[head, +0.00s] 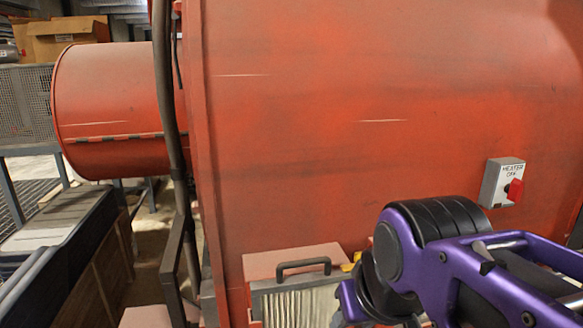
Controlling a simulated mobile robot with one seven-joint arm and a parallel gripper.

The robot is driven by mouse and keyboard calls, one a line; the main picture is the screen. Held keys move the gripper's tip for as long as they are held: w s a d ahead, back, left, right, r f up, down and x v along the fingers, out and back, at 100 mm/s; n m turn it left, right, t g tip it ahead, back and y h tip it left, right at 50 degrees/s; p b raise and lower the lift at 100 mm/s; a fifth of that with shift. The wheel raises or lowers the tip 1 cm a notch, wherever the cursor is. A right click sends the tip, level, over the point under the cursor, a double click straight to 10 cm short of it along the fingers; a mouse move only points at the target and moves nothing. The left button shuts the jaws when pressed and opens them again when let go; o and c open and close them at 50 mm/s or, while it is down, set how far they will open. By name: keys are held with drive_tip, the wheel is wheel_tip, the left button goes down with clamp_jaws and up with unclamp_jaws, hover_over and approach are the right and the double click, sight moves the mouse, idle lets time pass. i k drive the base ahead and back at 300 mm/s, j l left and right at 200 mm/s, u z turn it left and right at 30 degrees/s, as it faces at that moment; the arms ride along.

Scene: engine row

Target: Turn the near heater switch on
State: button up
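The heater switch (502,182) is a small grey box fixed to the large red machine casing, at the right of the head view. Its label reads HEATER, with a smaller line below that I cannot read surely. A red knob (514,190) sticks out from the box; its exact setting is hard to tell. My purple and black arm fills the lower right, below and in front of the switch, without covering it. The fingers of my gripper do not show.
The red casing (330,130) fills the middle and right. A box with a black handle (303,266) and pale pleats stands low in front of it. A dark upright pipe (167,110) and a red drum (112,110) are at left. Cardboard boxes (70,38) stand behind.

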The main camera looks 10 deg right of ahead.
sight(514, 189)
drive_tip(key=l+z, duration=0.15)
drive_tip(key=z, duration=0.3)
drive_tip(key=l+z, duration=0.2)
drive_tip(key=z, duration=0.25)
drive_tip(key=l+z, duration=0.15)
drive_tip(key=z, duration=0.35)
drive_tip(key=i+l, duration=0.1)
drive_tip(key=l, duration=0.2)
drive_tip(key=i+l, duration=0.15)
drive_tip(key=l, duration=0.2)
drive_tip(key=i+l, duration=0.1)
drive_tip(key=l, duration=0.2)
drive_tip(key=i+l+z, duration=0.1)
drive_tip(key=l, duration=0.25)
